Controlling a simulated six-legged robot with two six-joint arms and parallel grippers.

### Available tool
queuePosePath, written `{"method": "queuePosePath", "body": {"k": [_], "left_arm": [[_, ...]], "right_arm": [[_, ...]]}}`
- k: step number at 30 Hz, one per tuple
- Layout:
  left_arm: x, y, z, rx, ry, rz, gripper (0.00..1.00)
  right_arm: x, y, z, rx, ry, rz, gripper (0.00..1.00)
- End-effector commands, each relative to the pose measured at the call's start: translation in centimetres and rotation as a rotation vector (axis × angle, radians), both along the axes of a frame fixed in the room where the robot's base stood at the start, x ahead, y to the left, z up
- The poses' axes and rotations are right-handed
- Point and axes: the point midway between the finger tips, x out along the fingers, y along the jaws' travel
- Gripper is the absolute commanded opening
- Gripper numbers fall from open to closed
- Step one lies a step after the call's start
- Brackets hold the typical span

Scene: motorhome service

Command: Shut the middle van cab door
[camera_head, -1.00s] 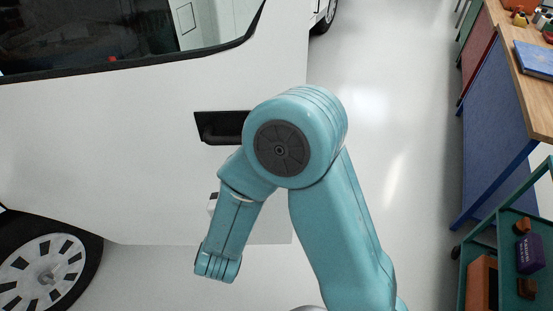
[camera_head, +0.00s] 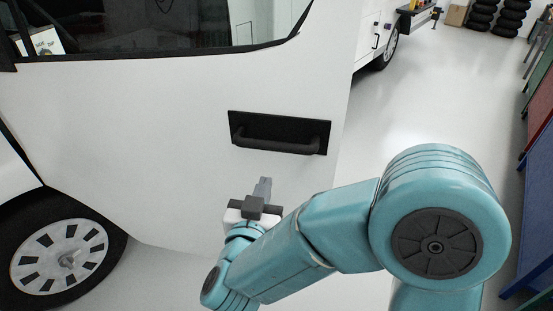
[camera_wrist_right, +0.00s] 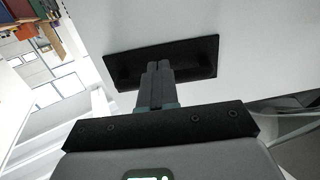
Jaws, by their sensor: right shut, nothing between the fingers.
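The white van cab door (camera_head: 180,125) fills the left and middle of the head view, with a dark window above. Its black handle (camera_head: 280,140) sits in a dark recess near the door's right edge. My right gripper (camera_head: 264,187) is shut and empty, just below the handle in the head view. In the right wrist view the closed fingers (camera_wrist_right: 159,75) overlap the black handle plate (camera_wrist_right: 195,60); I cannot tell whether they touch it. My left gripper is not in view.
A front wheel (camera_head: 60,257) is at lower left. Another white vehicle (camera_head: 375,35) stands behind the door's right edge. Blue cabinets (camera_head: 537,200) line the right edge. Stacked tyres (camera_head: 500,18) are far back. The grey floor (camera_head: 440,100) between is clear.

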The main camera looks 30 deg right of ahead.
Motion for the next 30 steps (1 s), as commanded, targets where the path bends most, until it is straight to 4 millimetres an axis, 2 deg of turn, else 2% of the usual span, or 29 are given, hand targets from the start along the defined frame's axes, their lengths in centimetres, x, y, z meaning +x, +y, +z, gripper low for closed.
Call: {"method": "queuePosePath", "body": {"k": [1,9,15,30], "left_arm": [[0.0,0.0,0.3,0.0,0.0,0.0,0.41],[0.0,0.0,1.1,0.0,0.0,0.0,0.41],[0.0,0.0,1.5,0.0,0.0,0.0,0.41],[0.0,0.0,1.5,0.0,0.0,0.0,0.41]], "right_arm": [[0.8,-1.0,0.0,0.001,0.003,-0.008,0.0],[5.0,-4.8,-0.3,-0.001,0.002,-0.007,0.0],[6.8,-6.3,-0.5,-0.001,0.004,-0.004,0.0],[7.4,-6.7,-0.6,-0.001,0.002,-0.002,0.0]]}}
